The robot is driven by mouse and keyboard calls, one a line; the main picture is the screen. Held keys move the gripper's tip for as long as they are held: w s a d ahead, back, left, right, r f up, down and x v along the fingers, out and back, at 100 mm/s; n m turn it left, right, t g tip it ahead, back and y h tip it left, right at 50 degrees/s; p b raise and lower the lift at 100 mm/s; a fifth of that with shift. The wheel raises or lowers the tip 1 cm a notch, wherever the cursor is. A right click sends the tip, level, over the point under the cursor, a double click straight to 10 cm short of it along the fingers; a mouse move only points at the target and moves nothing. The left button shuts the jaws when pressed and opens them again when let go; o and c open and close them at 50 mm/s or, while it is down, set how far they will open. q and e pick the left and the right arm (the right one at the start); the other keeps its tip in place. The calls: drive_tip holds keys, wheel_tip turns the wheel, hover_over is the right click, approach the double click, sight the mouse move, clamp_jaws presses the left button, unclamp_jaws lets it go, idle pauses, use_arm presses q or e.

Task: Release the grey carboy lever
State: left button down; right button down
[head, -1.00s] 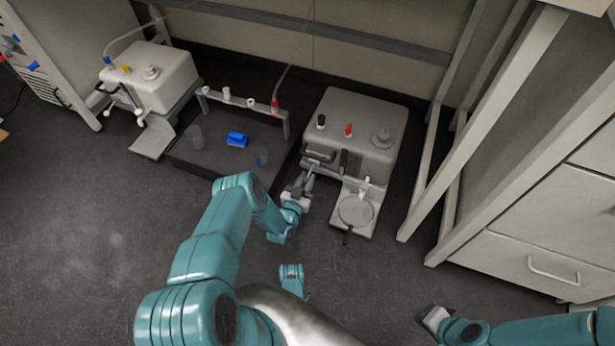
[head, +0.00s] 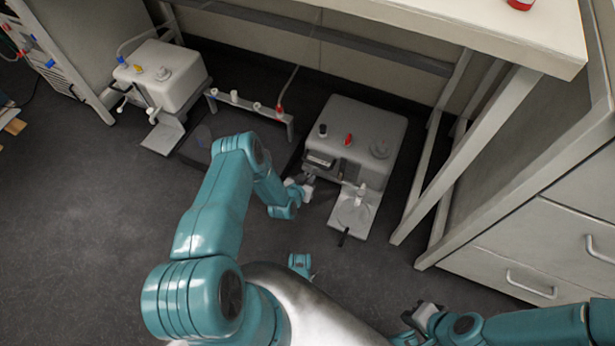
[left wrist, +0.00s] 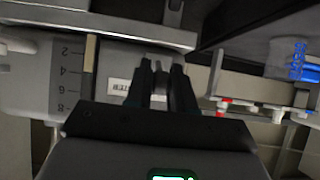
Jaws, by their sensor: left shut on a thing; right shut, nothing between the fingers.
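The grey carboy (head: 362,130) stands on the floor at the middle right of the head view. It has a black cap, a red cap and a round grey lid on top. In the left wrist view its grey wall (left wrist: 75,75) carries a level scale and a label. My left gripper (head: 310,182) is at the carboy's front left, by its tap. In the wrist view the dark fingers (left wrist: 160,68) are shut on a small grey piece, apparently the lever, mostly hidden between them. My right gripper (head: 420,316) is shut and empty, low on the right, far from the carboy.
A white carboy (head: 160,75) stands at the far left. A dark shaker platform, partly behind my left arm, has a rail (head: 245,103) with several caps. A light tray (head: 352,212) is before the grey carboy. A table leg (head: 465,155) and drawers (head: 560,240) bound the right.

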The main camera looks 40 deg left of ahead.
use_arm(q)
drive_tip(key=shift+w+r+g, duration=0.1)
drive_tip(key=shift+r+g, duration=0.25)
drive_tip(key=shift+g, duration=0.25)
drive_tip(key=shift+w+p, duration=0.1)
drive_tip(key=shift+p, duration=0.2)
drive_tip(key=shift+a+r, duration=0.1)
drive_tip(key=c, duration=1)
unclamp_jaws()
drive_tip(key=shift+o, duration=0.2)
drive_tip(key=shift+s+r+p, duration=0.3)
drive_tip(key=shift+s+p, duration=0.05)
drive_tip(key=p+v, duration=0.6)
drive_tip(key=v, duration=0.9)
drive_tip(key=shift+r, duration=0.35)
